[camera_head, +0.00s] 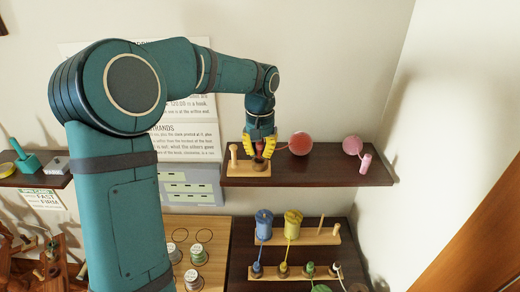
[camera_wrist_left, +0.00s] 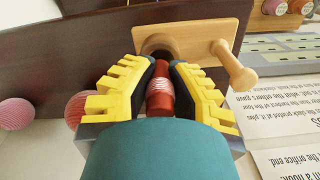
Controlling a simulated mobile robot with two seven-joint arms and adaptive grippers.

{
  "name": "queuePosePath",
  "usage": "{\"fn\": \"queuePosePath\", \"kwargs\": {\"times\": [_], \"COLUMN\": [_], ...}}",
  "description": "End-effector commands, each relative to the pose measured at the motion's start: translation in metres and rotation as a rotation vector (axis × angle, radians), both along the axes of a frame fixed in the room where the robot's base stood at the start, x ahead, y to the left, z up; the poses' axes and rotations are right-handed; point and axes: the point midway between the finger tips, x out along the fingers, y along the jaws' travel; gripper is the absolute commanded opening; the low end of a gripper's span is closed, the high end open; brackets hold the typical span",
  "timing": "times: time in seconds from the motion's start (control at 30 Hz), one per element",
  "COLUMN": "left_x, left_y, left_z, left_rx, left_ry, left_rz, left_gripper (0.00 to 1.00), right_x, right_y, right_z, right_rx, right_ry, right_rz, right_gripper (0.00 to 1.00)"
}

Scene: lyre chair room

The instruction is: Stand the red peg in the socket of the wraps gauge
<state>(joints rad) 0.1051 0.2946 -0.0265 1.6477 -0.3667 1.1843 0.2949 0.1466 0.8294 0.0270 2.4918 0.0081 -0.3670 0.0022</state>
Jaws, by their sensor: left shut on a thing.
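My left gripper (camera_head: 258,150) is over the dark shelf with its yellow fingers pointing down. It is shut on the red peg (camera_wrist_left: 161,88), which has pale thread wound around its middle. The wraps gauge (camera_head: 237,169) is a light wooden board with a knobbed wooden post (camera_head: 233,153) at its left end. In the left wrist view the gauge (camera_wrist_left: 200,38) lies just beyond the fingertips, and the peg's far end lines up with its dark round socket (camera_wrist_left: 158,43). I cannot tell whether the peg's end is inside the socket or just above it. My right gripper is not in view.
The dark shelf (camera_head: 320,178) also carries a red ball (camera_head: 300,143), a pink ball (camera_head: 352,145) and a pink cylinder (camera_head: 366,163). Grey drawers (camera_head: 190,184) stand left of the shelf. Below are blue (camera_head: 264,225) and yellow (camera_head: 292,223) spools on a rack.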

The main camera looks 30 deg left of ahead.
Motion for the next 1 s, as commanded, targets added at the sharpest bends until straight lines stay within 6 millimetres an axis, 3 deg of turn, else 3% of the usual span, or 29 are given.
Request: {"fn": "queuePosePath", "kwargs": {"times": [0.9,0.93,1.0], "left_x": [0.0,0.0,0.0], "left_y": [0.0,0.0,0.0], "left_z": [-0.02,-0.02,-0.02], "left_rx": [0.0,0.0,0.0], "left_ry": [0.0,0.0,0.0], "left_rz": [0.0,0.0,0.0], "left_gripper": [0.0,0.18,0.43], "right_x": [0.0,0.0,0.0], "right_y": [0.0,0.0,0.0], "right_z": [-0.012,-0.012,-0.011], "right_rx": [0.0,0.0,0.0], "right_ry": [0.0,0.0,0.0], "right_rz": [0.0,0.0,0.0], "right_gripper": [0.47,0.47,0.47]}}
